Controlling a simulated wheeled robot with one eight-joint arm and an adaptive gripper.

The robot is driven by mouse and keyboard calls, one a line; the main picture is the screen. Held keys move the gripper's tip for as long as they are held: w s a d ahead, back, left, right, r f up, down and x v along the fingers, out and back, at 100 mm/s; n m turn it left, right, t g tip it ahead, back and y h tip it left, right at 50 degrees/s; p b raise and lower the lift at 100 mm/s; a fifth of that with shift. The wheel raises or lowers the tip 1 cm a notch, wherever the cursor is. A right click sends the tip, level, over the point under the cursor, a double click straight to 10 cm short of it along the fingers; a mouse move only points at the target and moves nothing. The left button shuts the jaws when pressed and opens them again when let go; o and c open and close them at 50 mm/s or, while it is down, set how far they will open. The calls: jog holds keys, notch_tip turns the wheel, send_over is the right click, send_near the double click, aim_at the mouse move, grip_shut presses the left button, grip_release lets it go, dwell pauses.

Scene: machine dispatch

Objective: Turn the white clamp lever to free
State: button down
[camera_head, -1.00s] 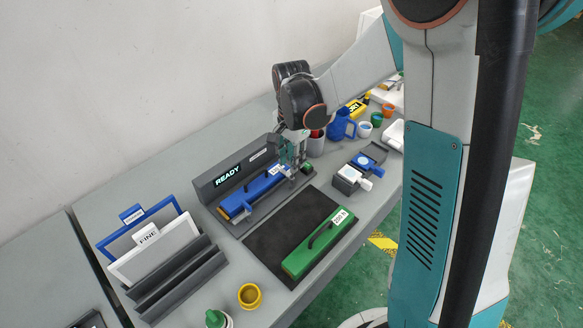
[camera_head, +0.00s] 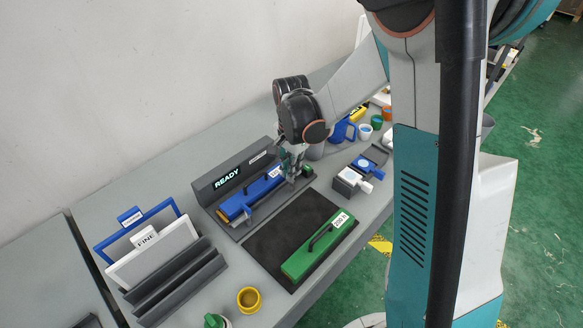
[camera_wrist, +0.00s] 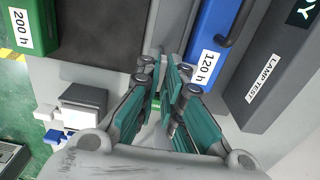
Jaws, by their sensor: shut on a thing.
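My gripper (camera_head: 291,165) reaches down at the right end of the dark grey machine (camera_head: 205,186) with the lit READY sign. It is beside the blue block (camera_head: 236,206) in the machine, labelled 120 h in the wrist view (camera_wrist: 203,62). In the wrist view the fingers (camera_wrist: 165,84) are close together, with a pale piece, which I take for the white clamp lever (camera_wrist: 168,66), between them. The fingers hide most of it, so its angle cannot be told. A small green patch (camera_wrist: 154,104) shows behind the fingers.
A green block (camera_head: 305,262) labelled 200 h lies on the black mat (camera_head: 262,243) in front. A small blue-and-white device (camera_head: 349,181) stands to the right. A blue jug (camera_head: 342,131) and several cups are behind. A rack (camera_head: 180,275) with panels is at left.

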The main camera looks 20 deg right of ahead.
jog(key=shift+n, duration=0.4)
jog(key=n+b, duration=0.1)
jog(key=n, duration=0.3)
jog(key=shift+n, duration=0.3)
jog(key=n+b, duration=0.1)
jog(key=n, duration=0.8)
jog(key=shift+n+b, duration=0.4)
jog(key=shift+n, duration=1.3)
jog(key=c, duration=1.7)
grip_release()
